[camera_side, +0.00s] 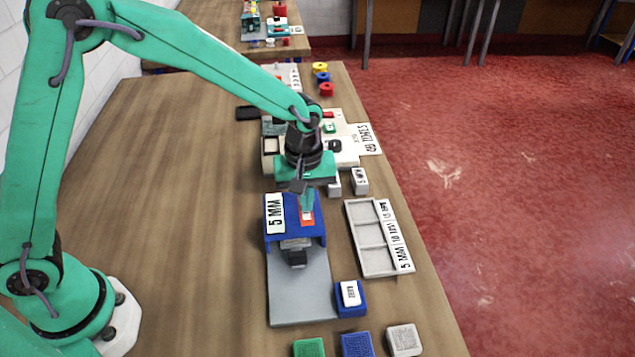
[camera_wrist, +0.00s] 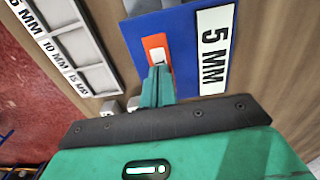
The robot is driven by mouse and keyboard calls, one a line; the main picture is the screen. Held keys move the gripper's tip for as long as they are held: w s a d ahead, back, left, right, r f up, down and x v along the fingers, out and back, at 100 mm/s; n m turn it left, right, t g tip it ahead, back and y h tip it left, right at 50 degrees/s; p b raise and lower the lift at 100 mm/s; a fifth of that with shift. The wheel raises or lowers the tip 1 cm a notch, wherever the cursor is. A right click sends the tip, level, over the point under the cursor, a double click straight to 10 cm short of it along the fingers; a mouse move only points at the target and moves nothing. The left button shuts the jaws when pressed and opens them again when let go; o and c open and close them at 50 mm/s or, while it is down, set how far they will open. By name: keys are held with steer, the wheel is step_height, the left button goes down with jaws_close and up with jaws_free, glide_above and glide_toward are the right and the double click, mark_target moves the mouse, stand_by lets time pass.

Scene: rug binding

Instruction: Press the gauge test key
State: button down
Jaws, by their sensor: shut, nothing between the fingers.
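The gauge is a blue block (camera_side: 280,232) on a grey plate, with a white "5 MM" label (camera_side: 275,213). It also shows in the wrist view (camera_wrist: 183,30). On its top is an orange-red patch with a white key (camera_wrist: 157,55); the patch shows in the side view too (camera_side: 307,217). My gripper (camera_side: 306,205) points down over this patch, fingers shut and empty. In the wrist view the fingertips (camera_wrist: 158,72) are right beside the white key and partly overlap it. I cannot tell whether they touch it.
A grey tray (camera_side: 362,226) labelled with several MM sizes lies to the right. A blue block with a white label (camera_side: 350,297) stands in front. Green (camera_side: 309,348), blue (camera_side: 357,345) and grey (camera_side: 404,339) blocks line the near edge. The table's left side (camera_side: 170,200) is clear.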

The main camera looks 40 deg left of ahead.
steer(key=shift+s+a+f, duration=0.1)
steer(key=shift+s+f, duration=0.2)
steer(key=shift+f, duration=0.1)
step_height(320, 180, up, 15)
steer(key=shift+w, duration=0.3)
steer(key=shift+f, duration=0.1)
steer(key=shift+s, duration=0.1)
stand_by(0.6)
steer(key=s+a+r+m+t, duration=0.2)
steer(key=s+a+r+m, duration=0.2)
steer(key=s+a+r, duration=0.35)
steer(key=s+a+f+m+t, duration=0.1)
steer(key=s+a+m, duration=0.1)
steer(key=s+a, duration=0.2)
steer(key=s+a+f+m+t, duration=0.2)
steer(key=s+a+m, duration=0.1)
steer(key=s, duration=0.5)
steer(key=shift+s+a, duration=0.2)
steer(key=shift+a, duration=0.15)
